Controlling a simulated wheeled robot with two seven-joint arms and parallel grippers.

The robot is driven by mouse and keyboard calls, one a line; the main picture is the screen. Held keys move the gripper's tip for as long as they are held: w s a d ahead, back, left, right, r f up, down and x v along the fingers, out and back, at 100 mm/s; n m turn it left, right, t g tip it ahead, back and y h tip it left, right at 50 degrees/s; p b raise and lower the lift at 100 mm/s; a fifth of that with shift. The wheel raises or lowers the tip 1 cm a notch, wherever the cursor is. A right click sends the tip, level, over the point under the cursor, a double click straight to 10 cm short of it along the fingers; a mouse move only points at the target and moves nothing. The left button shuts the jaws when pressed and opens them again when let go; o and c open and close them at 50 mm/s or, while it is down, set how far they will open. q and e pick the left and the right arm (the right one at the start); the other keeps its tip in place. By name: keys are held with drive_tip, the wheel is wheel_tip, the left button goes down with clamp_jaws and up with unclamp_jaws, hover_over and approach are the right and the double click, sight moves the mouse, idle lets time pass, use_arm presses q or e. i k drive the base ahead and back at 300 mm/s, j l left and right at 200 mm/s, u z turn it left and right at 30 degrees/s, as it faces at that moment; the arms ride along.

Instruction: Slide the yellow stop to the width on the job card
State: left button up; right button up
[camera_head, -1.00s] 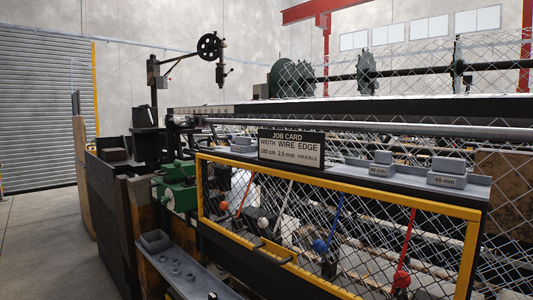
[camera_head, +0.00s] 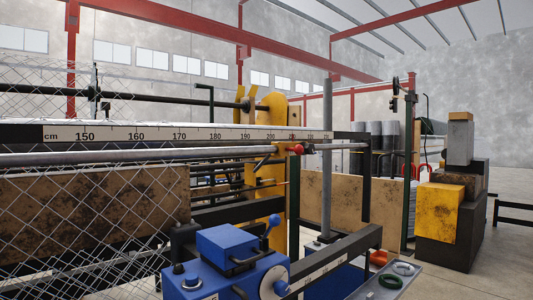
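A silver rail (camera_head: 150,156) runs left to right below a white ruler (camera_head: 150,134) marked in cm, with numbers from 150 at the left up past 200. A small yellow stop (camera_head: 284,147) with a red knob sits on the rail toward its right part, below the ruler near the 200 mark; its exact reading is hard to tell. A dark lever sticks out below it to the left. The job card is not in view now. Neither of my grippers shows.
A blue machine box (camera_head: 232,250) with a lever and dial stands in front, below the rail. A grey upright post (camera_head: 327,150) crosses the rail right of the stop. Chain-link mesh (camera_head: 80,220) covers the left. A grey tray (camera_head: 400,283) is at lower right.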

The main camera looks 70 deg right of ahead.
sight(285, 149)
drive_tip(key=k+j+z, duration=0.15)
drive_tip(key=z, duration=2.3)
drive_tip(key=i+l+z, duration=0.1)
drive_tip(key=i, duration=0.7)
